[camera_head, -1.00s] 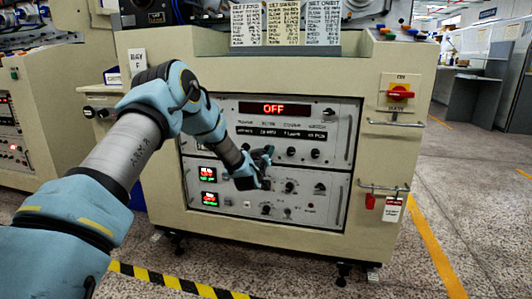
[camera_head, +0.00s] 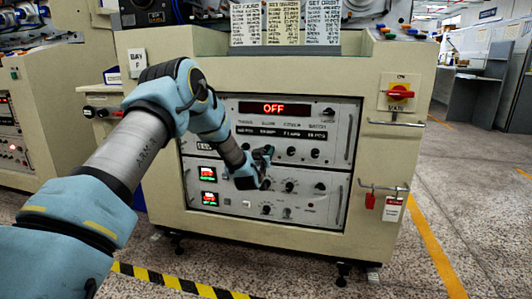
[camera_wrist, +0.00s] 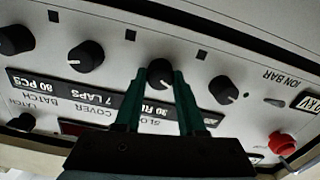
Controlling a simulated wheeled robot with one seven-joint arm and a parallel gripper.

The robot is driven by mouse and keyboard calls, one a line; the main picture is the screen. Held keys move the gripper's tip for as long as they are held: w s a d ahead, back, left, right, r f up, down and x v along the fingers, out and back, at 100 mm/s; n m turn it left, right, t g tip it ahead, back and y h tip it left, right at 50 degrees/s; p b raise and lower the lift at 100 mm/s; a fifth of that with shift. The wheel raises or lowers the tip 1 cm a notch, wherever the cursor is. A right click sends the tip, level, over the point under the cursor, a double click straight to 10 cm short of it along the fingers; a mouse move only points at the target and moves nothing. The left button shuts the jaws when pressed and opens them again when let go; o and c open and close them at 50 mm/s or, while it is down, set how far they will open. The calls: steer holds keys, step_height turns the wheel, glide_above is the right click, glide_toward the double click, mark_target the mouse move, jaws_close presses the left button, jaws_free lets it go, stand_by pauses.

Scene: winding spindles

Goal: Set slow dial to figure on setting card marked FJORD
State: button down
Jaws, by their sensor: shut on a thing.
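The slow dial (camera_wrist: 160,68) is a black round knob on the white panel, seen upside down in the wrist view. My gripper (camera_wrist: 160,78) is shut on it, one dark green finger on each side. Its window (camera_wrist: 152,112), labelled SLOW, seems to start with 30; a finger hides the rest. In the head view my gripper (camera_head: 264,158) is at the upper panel and hides the dial. Three setting cards (camera_head: 245,24), (camera_head: 283,22), (camera_head: 323,22) stand on top of the cabinet.
Other black knobs (camera_wrist: 86,56), (camera_wrist: 223,89) sit close on both sides of the slow dial. A red button (camera_wrist: 282,143) is at the right in the wrist view. A red OFF display (camera_head: 274,108) is above.

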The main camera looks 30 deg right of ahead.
steer(key=m, duration=0.4)
steer(key=shift+s+d+m, duration=0.1)
steer(key=shift+m, duration=0.2)
steer(key=m+b, duration=0.1)
steer(key=m, duration=0.2)
steer(key=shift+m, duration=0.3)
steer(key=m, duration=0.3)
steer(key=shift+m, duration=0.3)
steer(key=shift+f+m+b, duration=0.1)
steer(key=shift+m+b, duration=0.3)
steer(key=shift+m, duration=1.6)
steer(key=c, duration=0.5)
jaws_free()
